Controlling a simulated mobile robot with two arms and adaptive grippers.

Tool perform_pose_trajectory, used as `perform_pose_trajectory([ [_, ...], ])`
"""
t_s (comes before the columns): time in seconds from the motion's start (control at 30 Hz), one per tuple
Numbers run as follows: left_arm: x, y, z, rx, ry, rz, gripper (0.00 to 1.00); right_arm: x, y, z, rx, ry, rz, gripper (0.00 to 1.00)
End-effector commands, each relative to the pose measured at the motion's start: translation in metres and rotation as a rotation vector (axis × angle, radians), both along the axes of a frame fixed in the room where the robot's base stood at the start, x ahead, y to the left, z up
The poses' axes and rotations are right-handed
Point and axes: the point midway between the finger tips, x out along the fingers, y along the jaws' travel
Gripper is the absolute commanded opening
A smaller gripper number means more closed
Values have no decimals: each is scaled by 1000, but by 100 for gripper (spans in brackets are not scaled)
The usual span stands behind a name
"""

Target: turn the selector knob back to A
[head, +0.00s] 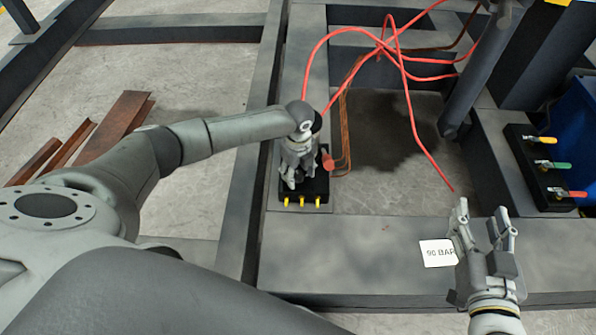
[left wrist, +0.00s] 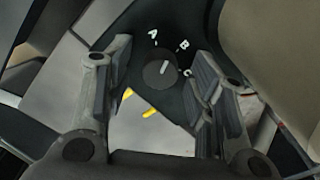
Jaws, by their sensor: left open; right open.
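The selector knob (left wrist: 159,74) is a round dark dial on a black panel (left wrist: 141,42) marked with white letters A, B and C. Its white pointer line slants up and right, toward B. My left gripper (left wrist: 151,62) is open, with one finger on each side of the knob and visible gaps. In the head view my left gripper (head: 298,178) is over the black selector block (head: 311,207) and hides the knob. My right gripper (head: 483,210) is open and empty at the lower right, away from the block.
Yellow fittings (head: 302,202) line the block's front edge, and a red part (head: 328,162) is beside my left gripper. Red hoses (head: 407,90) loop behind. A valve panel (head: 535,170) with coloured levers is at right. A "90 BAR" label (head: 438,253) is beside my right gripper.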

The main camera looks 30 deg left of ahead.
Motion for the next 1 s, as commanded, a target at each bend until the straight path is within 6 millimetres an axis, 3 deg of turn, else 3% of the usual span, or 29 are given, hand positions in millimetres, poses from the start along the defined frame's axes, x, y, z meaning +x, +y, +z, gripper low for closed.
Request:
perform_pose_trajectory([
  [0.17, 1, 0, 16, -2, -2, -1, 51, 0, 0, 0, 0, 0, 1, 51],
  [0.6, 1, 0, 103, 0, -3, 0, 51, 0, 0, 0, 0, 0, 0, 51],
  [0.8, 0, 1, 118, 1, 0, 1, 51, 0, 0, 0, 0, 0, 0, 51],
  [1.0, 0, 1, 120, 1, 0, 2, 51, 0, 0, 0, 0, 0, 0, 51],
])
